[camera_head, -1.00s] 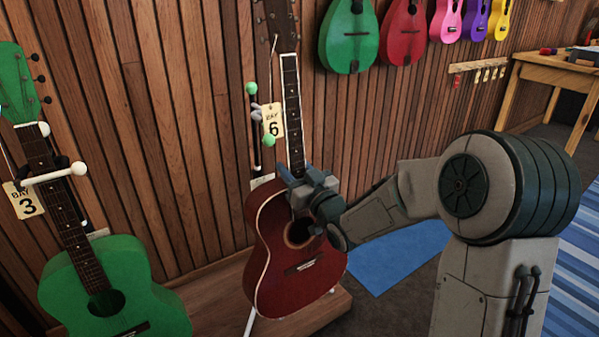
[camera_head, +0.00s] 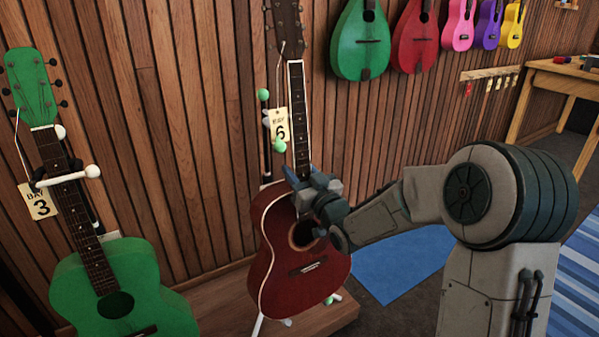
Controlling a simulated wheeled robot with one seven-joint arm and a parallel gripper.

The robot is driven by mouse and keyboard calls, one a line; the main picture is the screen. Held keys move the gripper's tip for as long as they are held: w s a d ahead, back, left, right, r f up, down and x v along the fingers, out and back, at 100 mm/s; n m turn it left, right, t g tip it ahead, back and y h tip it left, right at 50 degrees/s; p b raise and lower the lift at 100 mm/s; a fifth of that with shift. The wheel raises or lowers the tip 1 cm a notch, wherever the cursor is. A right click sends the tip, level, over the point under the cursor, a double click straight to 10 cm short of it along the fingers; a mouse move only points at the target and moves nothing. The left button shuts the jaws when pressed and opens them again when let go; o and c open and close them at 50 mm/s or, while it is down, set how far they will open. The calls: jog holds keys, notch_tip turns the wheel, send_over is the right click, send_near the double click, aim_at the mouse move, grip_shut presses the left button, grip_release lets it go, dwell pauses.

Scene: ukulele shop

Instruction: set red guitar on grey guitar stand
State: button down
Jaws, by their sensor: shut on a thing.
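The red guitar (camera_head: 283,262) is upright with a slight tilt, its neck (camera_head: 299,118) up along the wall. My gripper (camera_head: 300,183) is shut on the neck near where it meets the body. A "BAY 6" tag (camera_head: 279,126) hangs by a string from the headstock. Behind the guitar is a stand, with a dark post (camera_head: 263,140), green-tipped arms and a pale leg (camera_head: 258,326) below. The guitar hides most of this stand, so I cannot tell whether it is grey or whether the guitar touches it.
A green guitar (camera_head: 117,285) with a "BAY 3" tag (camera_head: 38,200) stands on another stand at left. A low wooden platform (camera_head: 222,303) runs under them. Colourful instruments hang on the slatted wall, and a wooden table (camera_head: 560,80) is at back right.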

jog(key=shift+w+a+r, duration=0.1)
jog(key=shift+w+r, duration=0.05)
jog(key=shift+r, duration=0.05)
jog(key=f+b+x, duration=0.1)
jog(key=b+x, duration=0.1)
jog(key=x, duration=0.4)
jog(key=shift+w+f, duration=0.2)
jog(key=shift+f, duration=0.25)
dwell(0.6)
jog(key=shift+w+a, duration=0.1)
jog(key=shift+a, duration=0.05)
jog(key=shift+f, duration=0.3)
dwell(0.6)
jog(key=shift+w+a+f+b, duration=0.1)
jog(key=shift+f+b, duration=0.2)
jog(key=shift+f, duration=0.95)
jog(key=shift+w+f+b, duration=0.1)
jog(key=shift+f+b, duration=0.2)
jog(key=shift+f, duration=0.95)
